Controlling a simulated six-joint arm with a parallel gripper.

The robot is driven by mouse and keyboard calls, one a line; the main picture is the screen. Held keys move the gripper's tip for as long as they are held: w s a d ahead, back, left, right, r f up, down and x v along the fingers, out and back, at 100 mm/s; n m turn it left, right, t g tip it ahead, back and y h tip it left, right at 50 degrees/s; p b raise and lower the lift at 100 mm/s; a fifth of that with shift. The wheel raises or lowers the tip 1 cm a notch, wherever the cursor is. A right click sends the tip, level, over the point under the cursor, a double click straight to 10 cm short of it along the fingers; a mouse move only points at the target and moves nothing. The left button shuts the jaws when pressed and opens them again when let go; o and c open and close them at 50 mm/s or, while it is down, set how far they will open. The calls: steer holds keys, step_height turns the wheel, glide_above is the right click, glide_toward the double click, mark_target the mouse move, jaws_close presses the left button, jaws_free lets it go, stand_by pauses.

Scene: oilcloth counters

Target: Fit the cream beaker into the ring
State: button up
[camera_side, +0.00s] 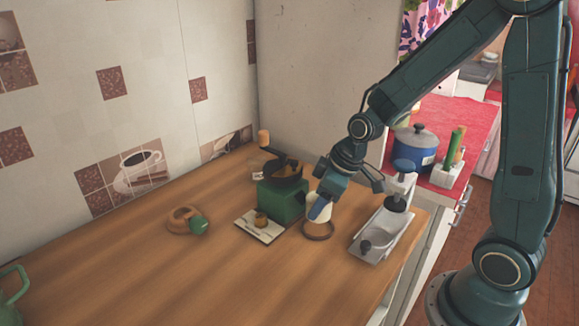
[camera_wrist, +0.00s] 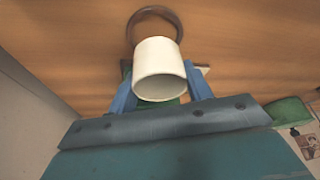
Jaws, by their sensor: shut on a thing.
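The cream beaker (camera_wrist: 160,70) is between the blue fingers of my gripper (camera_wrist: 158,92), which is shut on it. In the side view the beaker (camera_side: 312,207) is partly hidden by my gripper (camera_side: 320,208) and looks roughly upright. The brown ring (camera_side: 318,237) lies on the wooden counter, below the beaker in the picture. In the wrist view the ring (camera_wrist: 152,9) shows beyond the beaker, which covers its near part. The beaker appears to be above or at the ring's far edge; I cannot tell whether it touches the ring.
A green grinder (camera_side: 284,201) stands just left of the ring, with a small board (camera_side: 247,232) before it. A grey metal tray with a press-like device (camera_side: 372,243) is at the right. A brown ring-shaped item with a green knob (camera_side: 184,222) lies farther left. The front counter is clear.

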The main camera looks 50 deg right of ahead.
steer(key=shift+f, duration=0.1)
steer(key=shift+f, duration=1.8)
steer(key=shift+f, duration=0.15)
steer(key=o, duration=1)
steer(key=shift+v, duration=6.15)
steer(key=shift+a, duration=0.1)
